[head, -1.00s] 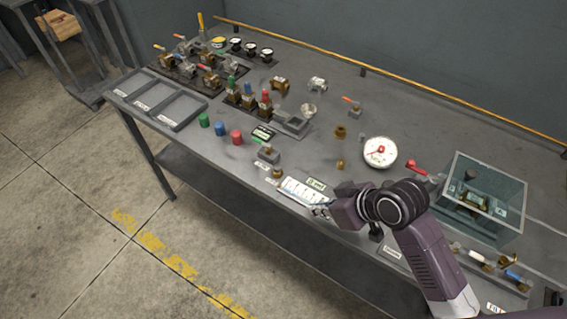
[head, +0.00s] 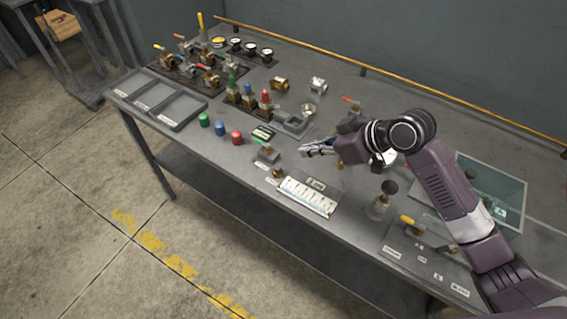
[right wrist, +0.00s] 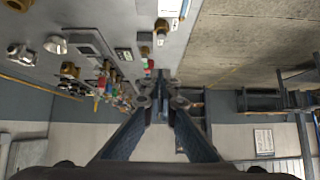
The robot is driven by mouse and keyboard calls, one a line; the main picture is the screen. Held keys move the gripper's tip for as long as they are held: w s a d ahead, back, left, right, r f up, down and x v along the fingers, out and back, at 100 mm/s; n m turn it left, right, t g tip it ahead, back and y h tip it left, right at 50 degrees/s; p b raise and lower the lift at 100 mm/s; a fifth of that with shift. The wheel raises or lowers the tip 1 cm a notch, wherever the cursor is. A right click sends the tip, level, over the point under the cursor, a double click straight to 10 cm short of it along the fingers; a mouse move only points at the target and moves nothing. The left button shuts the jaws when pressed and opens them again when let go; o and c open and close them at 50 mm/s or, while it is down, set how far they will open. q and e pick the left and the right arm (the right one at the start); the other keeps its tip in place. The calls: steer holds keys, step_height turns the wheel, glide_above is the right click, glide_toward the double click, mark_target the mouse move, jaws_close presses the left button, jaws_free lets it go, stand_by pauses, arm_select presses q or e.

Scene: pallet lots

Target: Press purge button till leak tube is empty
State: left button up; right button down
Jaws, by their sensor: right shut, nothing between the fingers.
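A small clear vessel (head: 379,206) with a round black knob (head: 389,187) on top stands near the table's front edge, right of the white chart; I cannot tell for sure whether these are the leak tube and purge button, and any fluid level is too small to read. My right gripper (head: 306,150) is over the middle of the table, left of and beyond this vessel, apart from it. It is shut and empty; its closed fingers also show in the right wrist view (right wrist: 160,82). My left gripper is out of view.
A clear-walled box (head: 507,185) at the right is partly hidden by my arm. My wrist partly covers the white gauge (head: 386,158). A yellow-handled valve (head: 408,221) stands at the front right. The white chart (head: 307,196) lies at the front edge, and brass fittings crowd the left.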

steer(key=p, duration=0.2)
glide_above(277, 169)
steer(key=d, duration=0.2)
step_height(277, 169, down, 6)
steer(key=f, duration=0.1)
steer(key=f+p, duration=0.1)
steer(key=f, duration=0.1)
steer(key=shift+s+f, duration=0.25)
steer(key=shift+s, duration=0.05)
steer(key=shift+f+p, duration=0.35)
steer(key=shift+f, duration=0.2)
steer(key=shift+a, duration=0.1)
